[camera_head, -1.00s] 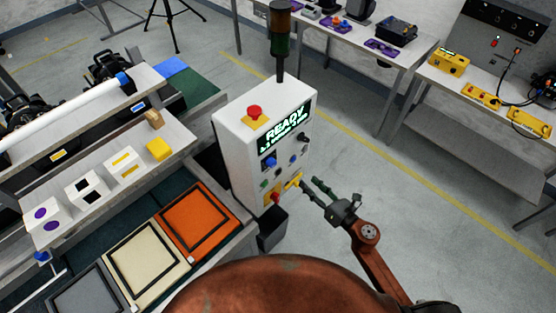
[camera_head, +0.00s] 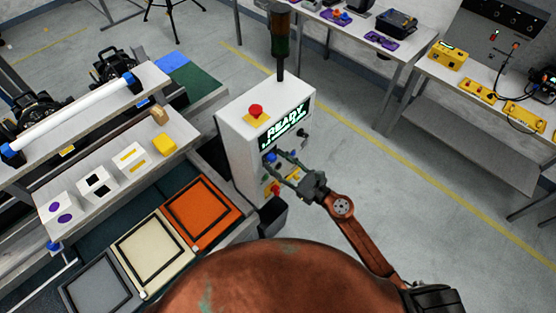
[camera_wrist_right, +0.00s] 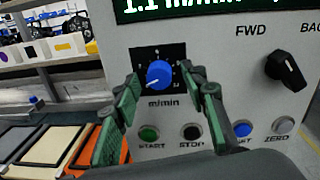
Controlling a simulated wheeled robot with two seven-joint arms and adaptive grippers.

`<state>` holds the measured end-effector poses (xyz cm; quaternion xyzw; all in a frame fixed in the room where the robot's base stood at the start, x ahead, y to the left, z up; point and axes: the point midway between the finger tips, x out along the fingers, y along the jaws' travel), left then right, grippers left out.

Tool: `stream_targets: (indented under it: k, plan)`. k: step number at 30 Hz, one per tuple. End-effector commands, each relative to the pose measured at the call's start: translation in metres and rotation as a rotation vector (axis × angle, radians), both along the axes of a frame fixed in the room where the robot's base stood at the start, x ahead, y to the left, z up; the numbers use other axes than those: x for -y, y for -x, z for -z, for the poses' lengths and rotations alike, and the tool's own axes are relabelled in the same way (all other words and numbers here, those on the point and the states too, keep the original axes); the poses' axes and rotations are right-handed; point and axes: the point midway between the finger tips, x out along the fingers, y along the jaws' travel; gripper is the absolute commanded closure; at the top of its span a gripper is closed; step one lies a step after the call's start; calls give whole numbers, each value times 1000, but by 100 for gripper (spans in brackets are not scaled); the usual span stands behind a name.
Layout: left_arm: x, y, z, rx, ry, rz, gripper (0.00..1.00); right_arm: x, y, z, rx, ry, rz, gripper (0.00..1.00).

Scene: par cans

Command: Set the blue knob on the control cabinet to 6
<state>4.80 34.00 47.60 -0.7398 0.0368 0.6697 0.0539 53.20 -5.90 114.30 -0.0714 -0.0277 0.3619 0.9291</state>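The white control cabinet (camera_head: 236,150) stands in the middle of the head view, its lit display (camera_head: 287,124) reading READY. The blue knob (camera_wrist_right: 159,74) sits on a black dial plate marked m/min in the right wrist view; its white pointer is turned to the lower left. In the head view the knob (camera_head: 270,156) is partly behind the fingers. My right gripper (camera_wrist_right: 165,100) is open, its green-padded fingers left and right of the knob, with gaps visible on both sides. It also shows in front of the panel in the head view (camera_head: 283,164). My left gripper is not in view.
Below the dial are a green START button (camera_wrist_right: 149,133), a black STOP button (camera_wrist_right: 192,132), a blue button (camera_wrist_right: 242,128) and a white ZERO button (camera_wrist_right: 283,125). A black FWD selector (camera_wrist_right: 286,68) is at right. A red emergency button (camera_head: 256,110) tops the cabinet.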

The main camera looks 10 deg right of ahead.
Motion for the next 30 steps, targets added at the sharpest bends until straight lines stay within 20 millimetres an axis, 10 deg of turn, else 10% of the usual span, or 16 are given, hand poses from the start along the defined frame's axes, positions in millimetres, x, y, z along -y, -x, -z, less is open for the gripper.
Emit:
stream_targets:
  k: [30]
  plan:
    - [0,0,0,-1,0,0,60,1,-1,0,-5,-6,2,100]
